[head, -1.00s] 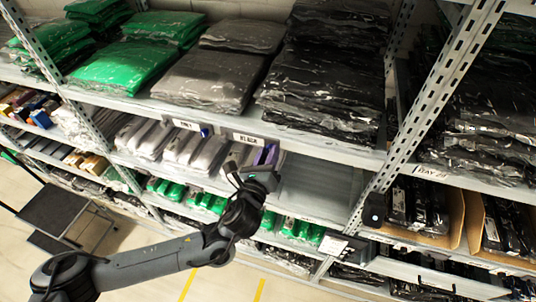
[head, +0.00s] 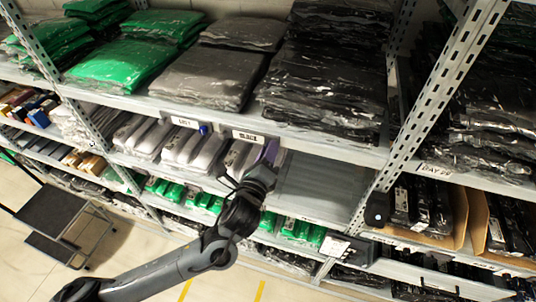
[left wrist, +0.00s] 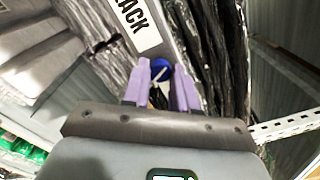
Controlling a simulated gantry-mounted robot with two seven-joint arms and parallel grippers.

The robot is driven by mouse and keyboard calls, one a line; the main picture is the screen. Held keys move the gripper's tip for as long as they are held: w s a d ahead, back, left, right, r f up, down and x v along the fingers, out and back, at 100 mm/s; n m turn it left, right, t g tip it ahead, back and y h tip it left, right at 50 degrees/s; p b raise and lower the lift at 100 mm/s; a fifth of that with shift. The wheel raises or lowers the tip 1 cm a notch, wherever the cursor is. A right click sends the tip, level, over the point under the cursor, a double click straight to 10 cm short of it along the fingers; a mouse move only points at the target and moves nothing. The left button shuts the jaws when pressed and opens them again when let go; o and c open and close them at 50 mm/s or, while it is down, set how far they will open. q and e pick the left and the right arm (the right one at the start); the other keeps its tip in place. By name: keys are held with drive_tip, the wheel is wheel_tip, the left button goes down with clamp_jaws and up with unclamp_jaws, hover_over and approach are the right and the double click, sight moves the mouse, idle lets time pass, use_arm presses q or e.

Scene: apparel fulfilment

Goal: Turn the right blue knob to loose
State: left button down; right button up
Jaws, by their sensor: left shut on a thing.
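The right blue knob (left wrist: 162,71) shows in the left wrist view, under the BLACK label (left wrist: 139,22), with a pale diagonal line across it. My left gripper (left wrist: 162,78) has its purple fingers on both sides of the knob and is shut on it. In the head view my left gripper (head: 268,152) is at the shelf edge, just right of the BLACK label, and hides this knob. Another blue knob (head: 203,129) sits to the left, beside the other label (head: 185,123). My right gripper is not in view.
Black bagged garments (head: 322,90) and grey ones (head: 212,75) lie stacked on the shelf above. White packs (head: 193,152) fill the shelf below, beside an empty stretch (head: 318,185). A slotted upright (head: 437,85) stands to the right.

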use_arm(q)
drive_tip(key=shift+n+p, duration=0.3)
drive_tip(key=shift+n, duration=5.9)
drive_tip(key=c, duration=0.9)
unclamp_jaws()
